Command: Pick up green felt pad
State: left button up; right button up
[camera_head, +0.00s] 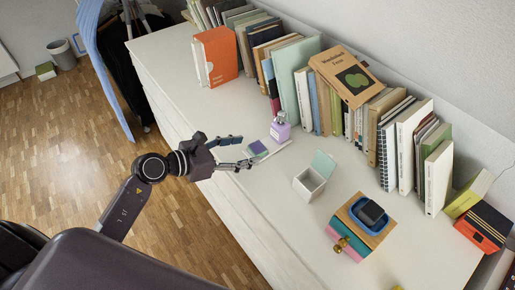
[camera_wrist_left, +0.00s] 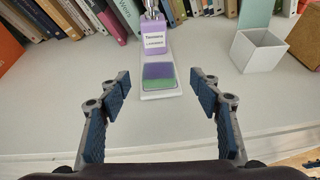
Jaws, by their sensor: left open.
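A small pad, green in one part and purple-blue in the other (camera_head: 258,147), lies on a narrow white tray on the white dresser top. In the left wrist view its green part (camera_wrist_left: 158,85) faces me and the purple part is behind it. My left gripper (camera_head: 244,151) is open and empty, just left of the pad in the head view. In the left wrist view its two fingers stand apart, with the pad ahead between them. I cannot tell whether the green part is a separate layer. My right gripper is not in view.
A purple labelled bottle (camera_wrist_left: 156,42) stands right behind the pad. An open white box (camera_head: 309,184) is to the right, with a wooden box (camera_head: 352,220) with drawers beyond it. A row of books (camera_head: 325,105) lines the wall. The dresser top in front of the pad is clear.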

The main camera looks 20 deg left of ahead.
aim_at(260, 146)
pick_arm(q)
jog(key=x, duration=0.2)
jog(key=p+x, duration=0.1)
jog(key=x, duration=0.2)
jog(key=shift+w+d+r, duration=0.1)
jog(key=shift+w+d, duration=0.05)
jog(key=shift+w, duration=0.25)
jog(key=c, duration=0.9)
